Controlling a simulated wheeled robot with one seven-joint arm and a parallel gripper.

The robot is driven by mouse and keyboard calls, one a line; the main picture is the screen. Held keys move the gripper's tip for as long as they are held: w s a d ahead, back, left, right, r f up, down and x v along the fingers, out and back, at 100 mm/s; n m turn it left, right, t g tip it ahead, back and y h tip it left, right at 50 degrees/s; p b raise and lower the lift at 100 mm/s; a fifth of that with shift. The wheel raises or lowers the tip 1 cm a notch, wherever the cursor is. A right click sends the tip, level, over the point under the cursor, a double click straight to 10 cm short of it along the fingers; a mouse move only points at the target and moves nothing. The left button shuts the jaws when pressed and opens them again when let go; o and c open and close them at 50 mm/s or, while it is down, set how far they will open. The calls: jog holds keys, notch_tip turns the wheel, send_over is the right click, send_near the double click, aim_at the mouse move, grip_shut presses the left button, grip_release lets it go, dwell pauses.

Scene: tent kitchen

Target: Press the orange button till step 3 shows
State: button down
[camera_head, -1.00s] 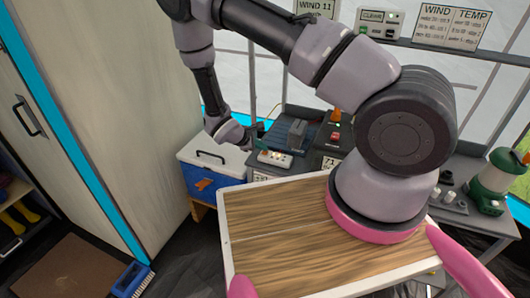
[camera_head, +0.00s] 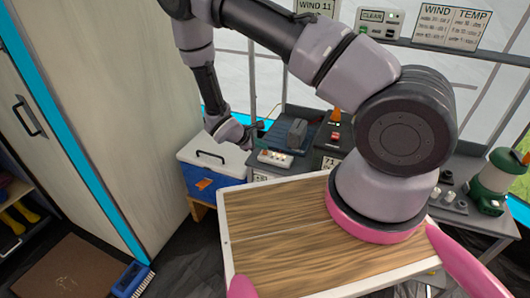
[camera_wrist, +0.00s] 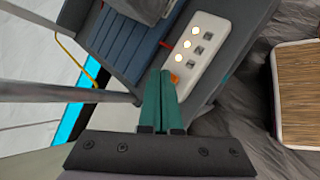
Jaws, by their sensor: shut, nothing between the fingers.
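A white control panel (camera_wrist: 202,50) shows in the wrist view, with a row of three round pale lights (camera_wrist: 187,44) that look lit and a row of three grey square keys (camera_wrist: 200,50). The orange button (camera_wrist: 174,79) is at the panel's near end. My gripper (camera_wrist: 167,74) is shut and empty, its teal fingertips right beside the orange button and partly covering it. I cannot tell whether they touch it. In the head view the panel (camera_head: 275,158) is small, my gripper is just above it, and the button cannot be made out.
A blue-grey ribbed device (camera_wrist: 133,40) stands beside the panel. A blue cooler box (camera_head: 212,170) is left of the bench. A green lantern (camera_head: 490,182) stands at the right. A thin grey pole (camera_wrist: 60,93) crosses the wrist view.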

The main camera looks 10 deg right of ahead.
jog(key=shift+r, duration=0.45)
jog(key=shift+r, duration=2.5)
jog(key=shift+r, duration=0.1)
jog(key=d+r+m+g+y, duration=0.1)
jog(key=d+r+m, duration=0.15)
jog(key=r, duration=0.45)
jog(key=d+r+m+g+y, duration=0.1)
jog(key=r+m, duration=0.3)
jog(key=r, duration=0.3)
notch_tip(320, 180, up, 13)
jog(key=m+y, duration=0.2)
jog(key=m, duration=0.3)
send_over(262, 152)
jog(key=s+d, duration=0.6)
jog(key=d, duration=0.1)
jog(key=s+r+m+t+y, duration=0.4)
jog(key=s+r+m+y, duration=0.2)
jog(key=s+r, duration=1)
notch_tip(262, 152, up, 2)
jog(key=shift+s+r+m+t, duration=0.15)
jog(key=shift+r+m+t, duration=0.15)
jog(key=shift+m, duration=0.55)
